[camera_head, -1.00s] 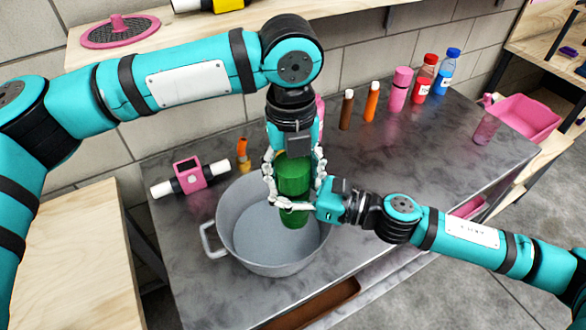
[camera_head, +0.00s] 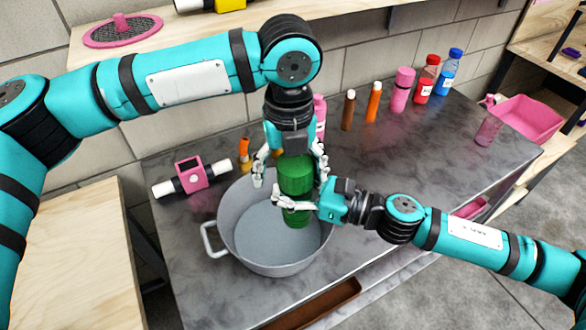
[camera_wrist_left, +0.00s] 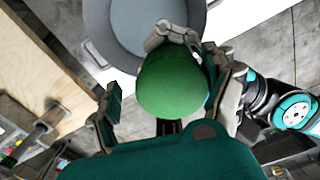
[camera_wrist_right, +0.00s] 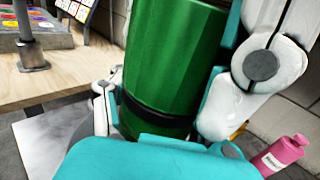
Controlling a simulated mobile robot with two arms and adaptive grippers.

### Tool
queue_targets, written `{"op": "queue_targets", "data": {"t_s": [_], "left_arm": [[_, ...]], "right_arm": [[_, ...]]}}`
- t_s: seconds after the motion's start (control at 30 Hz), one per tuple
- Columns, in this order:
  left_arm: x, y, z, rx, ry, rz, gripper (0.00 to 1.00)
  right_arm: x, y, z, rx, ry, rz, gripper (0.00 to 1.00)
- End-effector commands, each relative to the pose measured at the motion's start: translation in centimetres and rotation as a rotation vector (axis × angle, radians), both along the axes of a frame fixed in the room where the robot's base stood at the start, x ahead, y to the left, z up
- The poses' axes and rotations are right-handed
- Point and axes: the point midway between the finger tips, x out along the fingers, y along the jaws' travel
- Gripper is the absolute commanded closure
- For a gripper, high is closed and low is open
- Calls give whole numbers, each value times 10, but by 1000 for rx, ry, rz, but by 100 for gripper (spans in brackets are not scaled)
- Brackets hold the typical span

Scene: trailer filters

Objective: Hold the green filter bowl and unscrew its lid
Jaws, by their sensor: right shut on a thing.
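The green filter stands upright over a grey pot (camera_head: 232,240). Its lid (camera_head: 295,172) is the upper part and its bowl (camera_head: 297,220) the lower part. My right gripper (camera_head: 296,206) comes from the right and is shut around the bowl; the green cylinder fills its jaws in the right wrist view (camera_wrist_right: 175,65). My left gripper (camera_head: 289,178) points down from above with its fingers spread around the lid. In the left wrist view the round green lid top (camera_wrist_left: 172,85) sits between the open fingers, with a gap on the left side.
The pot stands on a dark metal table (camera_head: 400,165). A pink-framed pipe piece (camera_head: 191,175) and an orange fitting (camera_head: 244,153) lie left. Several bottles, including a red one (camera_head: 427,78), line the wall. A pink bin (camera_head: 527,118) stands at the right.

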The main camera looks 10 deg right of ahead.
Motion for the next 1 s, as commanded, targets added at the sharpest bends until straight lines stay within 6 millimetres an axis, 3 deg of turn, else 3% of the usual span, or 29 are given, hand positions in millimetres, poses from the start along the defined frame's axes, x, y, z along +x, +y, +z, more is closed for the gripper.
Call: {"op": "queue_targets", "data": {"t_s": [0.53, 1.0], "left_arm": [[-1, -2, 6, -5, 0, -4, 18], [-1, -5, 63, -17, 10, -58, 22]], "right_arm": [[-1, 1, 1, 2, 0, 3, 100], [-1, 2, 1, 2, 0, 3, 100]]}}
